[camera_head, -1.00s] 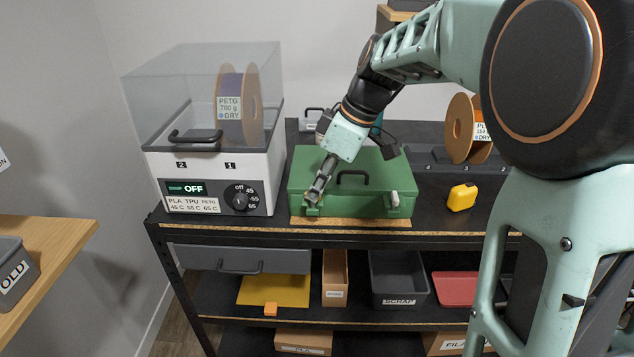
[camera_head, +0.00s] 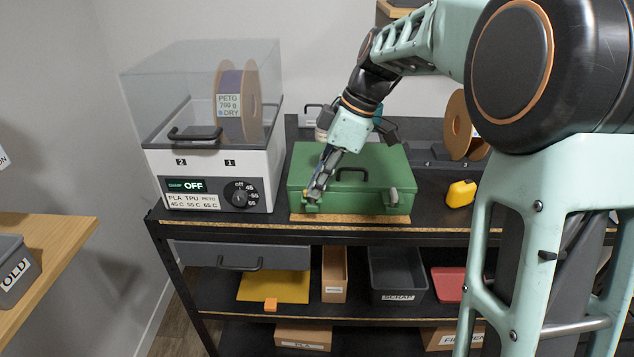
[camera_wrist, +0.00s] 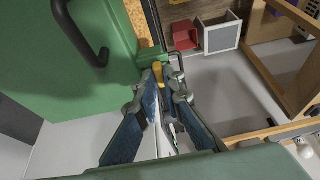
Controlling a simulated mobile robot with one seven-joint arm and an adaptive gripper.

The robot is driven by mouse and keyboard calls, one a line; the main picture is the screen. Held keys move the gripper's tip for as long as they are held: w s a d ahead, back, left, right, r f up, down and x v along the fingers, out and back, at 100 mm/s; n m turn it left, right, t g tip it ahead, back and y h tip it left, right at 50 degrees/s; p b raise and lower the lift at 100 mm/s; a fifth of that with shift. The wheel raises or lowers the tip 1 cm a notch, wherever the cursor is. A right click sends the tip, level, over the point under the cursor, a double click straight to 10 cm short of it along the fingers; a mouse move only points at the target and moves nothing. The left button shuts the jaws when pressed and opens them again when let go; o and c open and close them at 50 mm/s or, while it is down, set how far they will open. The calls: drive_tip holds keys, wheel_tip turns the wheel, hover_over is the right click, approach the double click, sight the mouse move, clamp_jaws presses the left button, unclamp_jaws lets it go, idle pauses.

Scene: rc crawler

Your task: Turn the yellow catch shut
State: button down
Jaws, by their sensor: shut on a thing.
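The green case (camera_head: 368,160) lies closed on the top of the black bench, with a dark handle on its lid. My gripper (camera_head: 314,195) points down at the front left corner of the case. In the wrist view my gripper (camera_wrist: 162,88) is shut on the yellow catch (camera_wrist: 157,72), whose tip shows between the fingertips at the case's edge. The fingers hide the rest of the catch, so I cannot tell its exact angle. In the head view the gripper covers the catch. A grey catch (camera_head: 393,197) is on the right of the case's front.
A white filament dryer (camera_head: 210,165) with a clear lid stands close to the left of the case. A yellow object (camera_head: 460,193) lies to the right. The bench edge (camera_head: 250,229) runs just in front. Bins and trays fill the lower shelf.

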drive_tip(key=c, duration=2)
unclamp_jaws()
drive_tip(key=shift+c, duration=0.2)
drive_tip(key=v, duration=0.8)
